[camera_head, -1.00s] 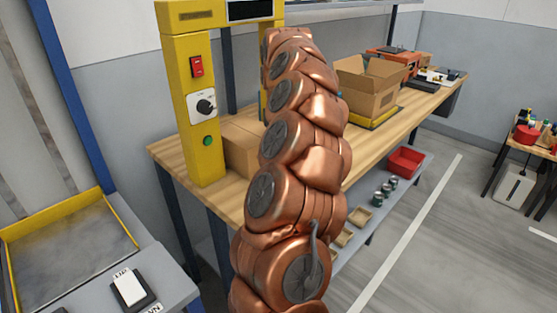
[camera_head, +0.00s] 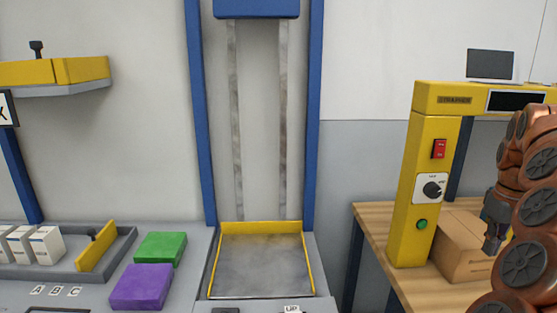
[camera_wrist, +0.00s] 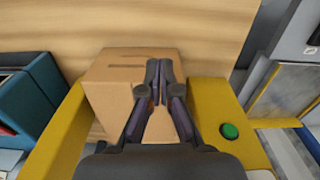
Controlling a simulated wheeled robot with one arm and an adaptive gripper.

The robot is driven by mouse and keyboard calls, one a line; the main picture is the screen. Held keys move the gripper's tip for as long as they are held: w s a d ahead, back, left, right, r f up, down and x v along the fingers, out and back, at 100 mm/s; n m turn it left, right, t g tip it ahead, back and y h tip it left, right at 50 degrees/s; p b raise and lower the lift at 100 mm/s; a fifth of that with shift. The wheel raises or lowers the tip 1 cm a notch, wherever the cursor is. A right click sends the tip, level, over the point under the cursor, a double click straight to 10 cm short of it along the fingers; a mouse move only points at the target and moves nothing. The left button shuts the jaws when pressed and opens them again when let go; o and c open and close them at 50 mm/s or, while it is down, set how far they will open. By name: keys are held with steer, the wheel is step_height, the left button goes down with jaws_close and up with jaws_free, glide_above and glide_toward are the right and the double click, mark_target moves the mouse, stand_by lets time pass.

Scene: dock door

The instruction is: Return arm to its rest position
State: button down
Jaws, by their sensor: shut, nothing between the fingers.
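My copper arm (camera_head: 527,205) stands at the right edge of the head view, folded beside the yellow machine frame. My gripper (camera_head: 492,236) hangs in front of a closed cardboard box (camera_head: 465,252), at the right of the yellow post. In the wrist view my gripper (camera_wrist: 158,84) is shut and empty, its dark fingertips together over the cardboard box (camera_wrist: 115,75). Whether the fingertips touch the box cannot be told.
The yellow post (camera_head: 422,190) carries a red switch, a dial and a green button (camera_head: 421,224), close to my gripper. The box stands on a wooden bench (camera_head: 375,232). Left are a lift platform (camera_head: 262,265), a green block (camera_head: 160,248) and a purple block (camera_head: 141,287).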

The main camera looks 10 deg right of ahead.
steer(key=s+a+r+n+p, duration=0.1)
steer(key=a+r+n+p, duration=0.1)
steer(key=a, duration=1.1)
steer(key=s+a+r+n+p, duration=0.1)
steer(key=s+a, duration=0.1)
steer(key=a, duration=1.1)
steer(key=s+a+f+p, duration=0.1)
steer(key=s+a+f, duration=0.1)
steer(key=s, duration=0.4)
steer(key=s+a+f+m+g+p, duration=0.1)
steer(key=s+a+f, duration=0.1)
steer(key=s+a, duration=0.3)
steer(key=s+a+f+m+g+p, duration=0.1)
steer(key=s+a+f+p, duration=0.1)
steer(key=s, duration=0.7)
steer(key=shift+s+a+f, duration=0.25)
steer(key=shift+a+f, duration=0.3)
steer(key=shift+a, duration=0.55)
